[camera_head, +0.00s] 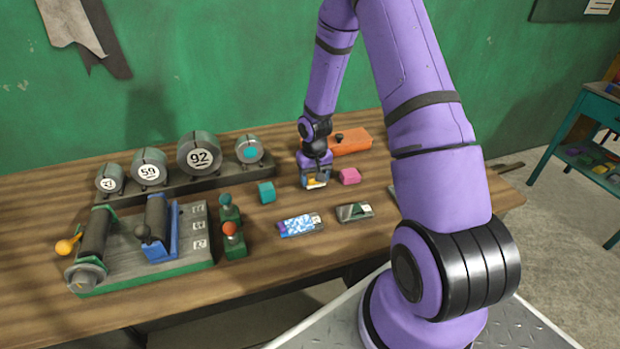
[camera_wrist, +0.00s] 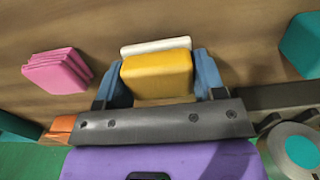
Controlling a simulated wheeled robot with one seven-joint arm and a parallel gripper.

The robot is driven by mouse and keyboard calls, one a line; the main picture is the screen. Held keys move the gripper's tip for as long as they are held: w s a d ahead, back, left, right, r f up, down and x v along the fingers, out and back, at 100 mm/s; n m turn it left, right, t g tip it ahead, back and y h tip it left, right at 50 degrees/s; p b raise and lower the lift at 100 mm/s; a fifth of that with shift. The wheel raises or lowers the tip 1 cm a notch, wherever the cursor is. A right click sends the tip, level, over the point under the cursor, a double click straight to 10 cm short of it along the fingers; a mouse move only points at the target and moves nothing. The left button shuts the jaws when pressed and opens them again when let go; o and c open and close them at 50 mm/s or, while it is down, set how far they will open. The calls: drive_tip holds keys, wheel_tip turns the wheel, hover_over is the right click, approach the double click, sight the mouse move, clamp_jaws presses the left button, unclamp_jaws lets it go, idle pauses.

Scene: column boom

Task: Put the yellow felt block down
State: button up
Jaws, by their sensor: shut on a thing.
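The yellow felt block (camera_wrist: 157,73) is between the two blue-grey fingers of my gripper (camera_wrist: 160,80) in the wrist view. The fingers are shut on it. In the head view my gripper (camera_head: 315,180) is over the wooden table (camera_head: 365,255), between a teal block and a pink block. Only a small bit of yellow shows there, and I cannot tell whether the block touches the tabletop. A white piece (camera_wrist: 155,46) shows just beyond the yellow block in the wrist view; its full shape is hidden.
A pink block (camera_head: 350,176) is close on the right and a teal block (camera_head: 266,191) on the left. An orange box (camera_head: 350,142) is behind. A gauge rack (camera_head: 175,187) stands at the back left.

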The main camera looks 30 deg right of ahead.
drive_tip(key=shift+f, duration=0.95)
drive_tip(key=shift+f, duration=0.25)
